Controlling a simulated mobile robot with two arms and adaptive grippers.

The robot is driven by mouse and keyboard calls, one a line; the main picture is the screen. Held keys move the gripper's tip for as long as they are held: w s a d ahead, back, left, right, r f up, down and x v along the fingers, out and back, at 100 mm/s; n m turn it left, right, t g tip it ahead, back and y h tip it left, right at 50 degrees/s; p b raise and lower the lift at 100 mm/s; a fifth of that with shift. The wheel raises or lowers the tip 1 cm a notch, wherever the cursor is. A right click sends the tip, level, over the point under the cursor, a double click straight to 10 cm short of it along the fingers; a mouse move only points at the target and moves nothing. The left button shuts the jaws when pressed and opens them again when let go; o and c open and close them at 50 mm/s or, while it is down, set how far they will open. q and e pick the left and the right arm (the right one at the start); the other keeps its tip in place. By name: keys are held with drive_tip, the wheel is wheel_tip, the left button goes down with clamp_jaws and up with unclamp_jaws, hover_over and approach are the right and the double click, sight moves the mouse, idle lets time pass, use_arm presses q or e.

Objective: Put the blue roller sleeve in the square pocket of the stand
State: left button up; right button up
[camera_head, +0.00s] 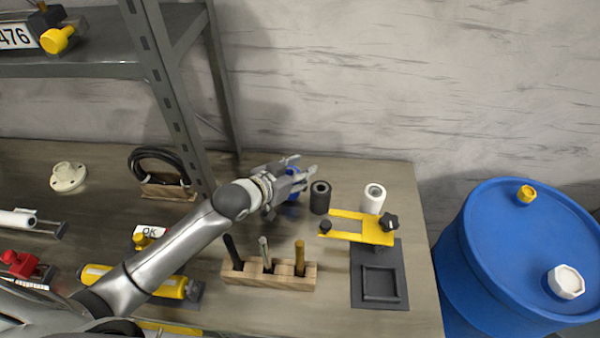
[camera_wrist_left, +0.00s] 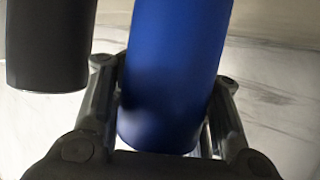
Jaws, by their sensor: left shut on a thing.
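My left gripper (camera_head: 290,180) is at the back of the bench and shut on the blue roller sleeve (camera_head: 291,187), which is mostly hidden by the gripper in the head view. In the left wrist view the blue sleeve (camera_wrist_left: 176,70) stands between the two fingers. I cannot tell whether it touches the bench. The dark grey stand (camera_head: 400,262) is at the front right of the bench. Its square pocket (camera_head: 380,282) is empty, and a yellow forked bracket (camera_head: 376,233) with a black knob is at its back. My right gripper is not in view.
A black sleeve (camera_head: 320,197) stands just right of the gripper, and a white sleeve (camera_head: 374,198) stands farther right. A wooden block (camera_head: 268,276) with several upright tools is left of the stand. A shelf post (camera_head: 170,100) rises left of the gripper. A blue drum (camera_head: 510,265) stands beyond the right edge.

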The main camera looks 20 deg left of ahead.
use_arm(q)
drive_tip(key=shift+f, duration=0.55)
drive_tip(key=shift+f, duration=0.1)
drive_tip(key=o, duration=1)
drive_tip(key=shift+f, duration=0.1)
